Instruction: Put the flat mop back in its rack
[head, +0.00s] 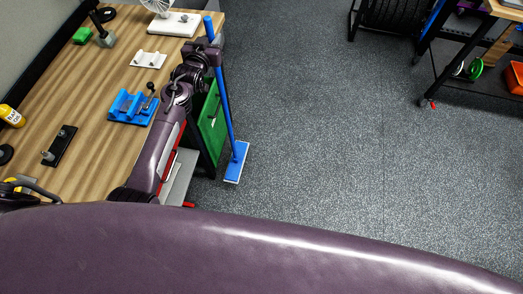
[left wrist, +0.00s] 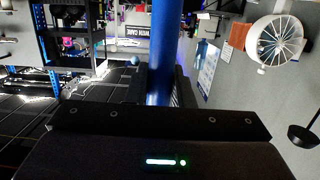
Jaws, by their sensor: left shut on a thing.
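The flat mop has a long blue handle (head: 227,105) and a flat blue head (head: 237,162) with a pale edge. It stands nearly upright beside the workbench's right side, its head low, at or near the floor. My left gripper (head: 213,43) is shut on the handle near its top. In the left wrist view the blue handle (left wrist: 162,45) runs up between the dark fingers of the gripper (left wrist: 160,88). I cannot tell any thing in view as the mop's rack. My right gripper is not in view.
The wooden workbench (head: 92,95) carries a blue slotted holder (head: 128,107), a white holder (head: 148,59), a black one (head: 60,145) and a fan (head: 160,6). A green panel (head: 212,125) is under its right end. A shelf (head: 470,75) stands at right. Grey floor between is clear.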

